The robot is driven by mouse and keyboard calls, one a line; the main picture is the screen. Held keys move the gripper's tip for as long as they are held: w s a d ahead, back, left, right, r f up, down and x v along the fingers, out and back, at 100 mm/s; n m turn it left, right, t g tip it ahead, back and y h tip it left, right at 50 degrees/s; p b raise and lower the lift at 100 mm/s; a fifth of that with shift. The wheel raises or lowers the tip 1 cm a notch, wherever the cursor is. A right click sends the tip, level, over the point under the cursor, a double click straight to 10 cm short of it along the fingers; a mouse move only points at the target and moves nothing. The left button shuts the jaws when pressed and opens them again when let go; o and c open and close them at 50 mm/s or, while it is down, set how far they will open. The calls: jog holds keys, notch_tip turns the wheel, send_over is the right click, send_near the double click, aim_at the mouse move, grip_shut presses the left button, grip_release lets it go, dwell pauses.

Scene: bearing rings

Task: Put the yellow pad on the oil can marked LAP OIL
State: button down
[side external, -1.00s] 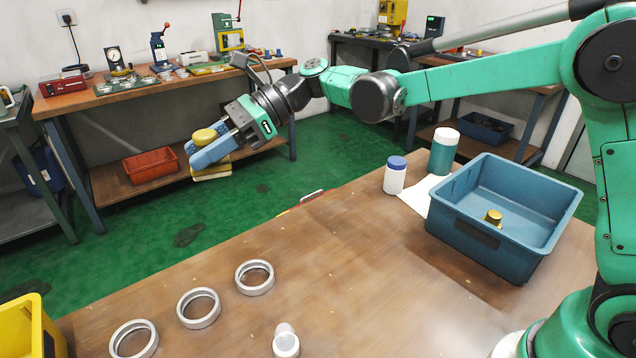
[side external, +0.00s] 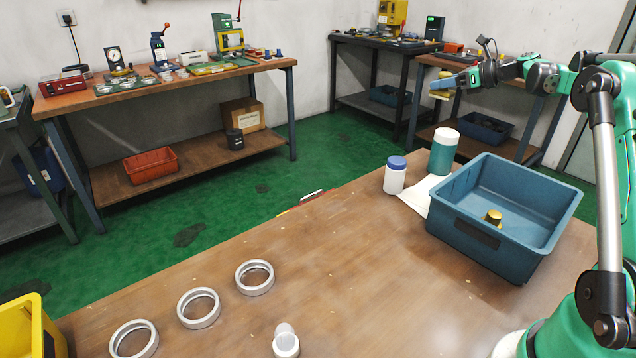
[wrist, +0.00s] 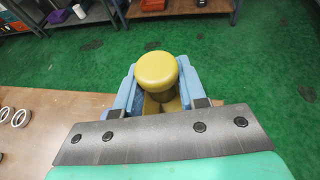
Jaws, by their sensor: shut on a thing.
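The yellow pad (side external: 441,84) is held in the air beyond the work table's far edge, in the side external view. It has a round yellow top, which fills the middle of the wrist view (wrist: 156,72). My gripper (side external: 446,83) is shut on it, with blue fingers at both sides. No LAP OIL marking can be read in any view. A white bottle with a blue lid (side external: 395,176) and a teal container with a white top (side external: 444,152) stand upright at the table's back. I cannot tell whether either is the oil can.
A blue bin (side external: 470,238) with a small gold part (side external: 493,217) stands at the table's right. Several metal rings (side external: 254,278) and a small clear-topped container (side external: 286,341) are at the front. A yellow bin (side external: 30,330) is front left. The table's middle is clear.

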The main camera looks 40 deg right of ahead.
aim_at(447, 132)
jog(key=shift+m+h, duration=0.4)
jog(key=shift+h, duration=0.1)
jog(key=d+f, duration=0.1)
jog(key=f, duration=0.1)
jog(key=s+d+f, duration=0.1)
jog(key=f, duration=0.2)
jog(key=s+f, duration=0.1)
jog(key=f, duration=0.2)
jog(key=shift+d, duration=0.4)
jog(key=shift+f, duration=0.2)
jog(key=shift+c, duration=2.4)
grip_release()
